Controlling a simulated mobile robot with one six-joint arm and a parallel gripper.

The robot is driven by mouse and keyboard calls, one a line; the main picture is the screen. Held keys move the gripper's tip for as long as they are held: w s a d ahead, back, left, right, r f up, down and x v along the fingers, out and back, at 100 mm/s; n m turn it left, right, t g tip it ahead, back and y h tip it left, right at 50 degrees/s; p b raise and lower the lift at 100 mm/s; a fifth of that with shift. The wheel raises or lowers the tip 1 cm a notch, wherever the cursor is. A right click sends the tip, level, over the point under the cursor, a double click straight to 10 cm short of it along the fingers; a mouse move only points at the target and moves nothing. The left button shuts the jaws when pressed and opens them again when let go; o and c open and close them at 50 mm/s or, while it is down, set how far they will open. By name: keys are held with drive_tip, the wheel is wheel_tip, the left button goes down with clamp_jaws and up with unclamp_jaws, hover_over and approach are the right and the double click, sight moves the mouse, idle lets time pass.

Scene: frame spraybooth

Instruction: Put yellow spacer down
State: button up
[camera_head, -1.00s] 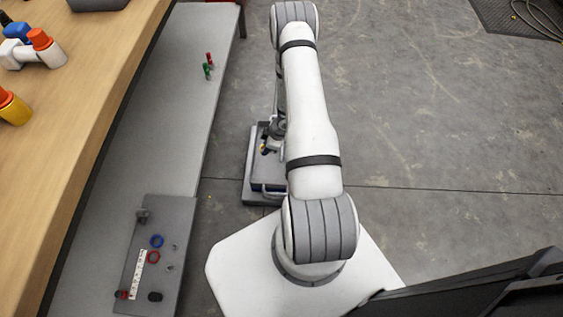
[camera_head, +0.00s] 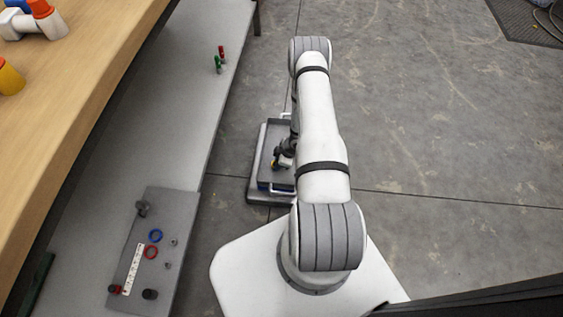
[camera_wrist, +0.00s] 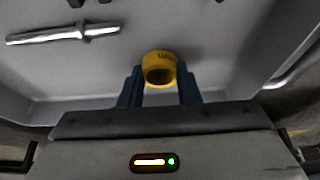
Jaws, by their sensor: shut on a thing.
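The yellow spacer (camera_wrist: 160,57) is a short ring with dark lettering on its side. In the wrist view it sits between the two blue fingers of my gripper (camera_wrist: 160,88), which is shut on it. Behind it is the grey inside of a tray (camera_wrist: 215,40). I cannot tell whether the spacer touches the tray floor. In the head view my gripper (camera_head: 279,157) is over the tray, with a small bit of yellow at its tip, and my arm hides part of the tray (camera_head: 262,183).
A silver rod-like part (camera_wrist: 62,35) lies in the tray. A grey plate (camera_head: 180,225) with blue and red rings and a white strip lies on the grey bench (camera_head: 165,130) at left. Red and green pieces (camera_head: 219,60) stand farther back. Open floor lies to the right.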

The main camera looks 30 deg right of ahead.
drive_tip(key=shift+f, duration=0.1)
drive_tip(key=o, duration=0.9)
drive_tip(key=shift+o, duration=0.2)
